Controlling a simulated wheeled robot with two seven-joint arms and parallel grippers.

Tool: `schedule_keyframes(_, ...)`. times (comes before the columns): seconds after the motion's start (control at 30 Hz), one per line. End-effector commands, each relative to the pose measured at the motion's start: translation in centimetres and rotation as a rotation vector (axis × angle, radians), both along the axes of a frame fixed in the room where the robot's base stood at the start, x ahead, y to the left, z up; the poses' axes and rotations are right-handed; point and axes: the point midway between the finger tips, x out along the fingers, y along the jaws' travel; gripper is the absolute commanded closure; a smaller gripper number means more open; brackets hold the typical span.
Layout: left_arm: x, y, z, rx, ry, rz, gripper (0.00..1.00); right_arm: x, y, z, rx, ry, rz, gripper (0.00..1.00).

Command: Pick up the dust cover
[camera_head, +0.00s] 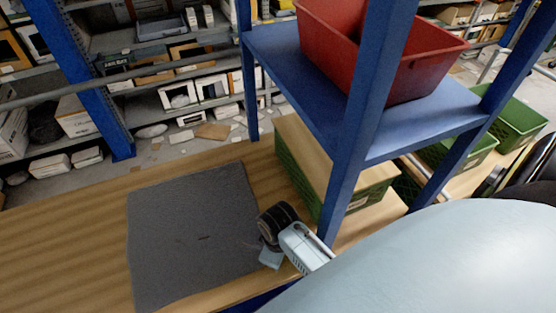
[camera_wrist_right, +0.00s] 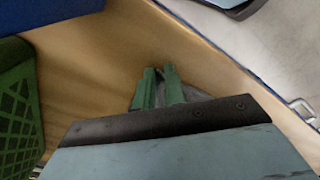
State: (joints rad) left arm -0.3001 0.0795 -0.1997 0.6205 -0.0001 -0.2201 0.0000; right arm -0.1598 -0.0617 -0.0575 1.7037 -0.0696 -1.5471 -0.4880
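The dust cover looks to be the flat dark grey sheet (camera_head: 190,235) on the wooden table in the head view. My right gripper (camera_head: 270,257) is low at the sheet's right edge, partly hidden by its own wrist. In the right wrist view its two green fingers (camera_wrist_right: 159,68) stand close together with a narrow gap above the wood. A bit of grey (camera_wrist_right: 197,94), probably the sheet's edge, shows beside and behind the fingers. Whether any of it is between them is unclear. My left gripper is not in view.
A blue rack (camera_head: 265,60) holding a red bin (camera_head: 425,72) stands at the table's back right. A green crate (camera_head: 298,180) sits under it, close to my right gripper; it also shows in the wrist view (camera_wrist_right: 20,105). The table left of the sheet (camera_head: 70,230) is clear.

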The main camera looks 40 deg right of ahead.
Motion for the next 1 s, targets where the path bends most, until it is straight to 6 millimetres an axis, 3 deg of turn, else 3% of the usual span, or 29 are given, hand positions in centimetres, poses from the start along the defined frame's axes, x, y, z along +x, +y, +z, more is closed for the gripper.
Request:
schedule_keyframes(0.13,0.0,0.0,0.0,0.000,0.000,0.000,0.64,-0.1,-0.1,-0.1,-0.002,0.001,0.000,1.00)
schedule_keyframes(0.5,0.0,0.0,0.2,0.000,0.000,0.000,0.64,-0.1,-0.1,0.2,-0.002,0.001,0.000,1.00)
schedule_keyframes(0.67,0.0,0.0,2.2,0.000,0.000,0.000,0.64,0.0,-0.1,3.2,-0.002,0.000,0.000,1.00)
schedule_keyframes(1.0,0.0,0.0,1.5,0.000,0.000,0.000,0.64,0.1,0.0,9.6,-0.001,-0.005,0.000,1.00)
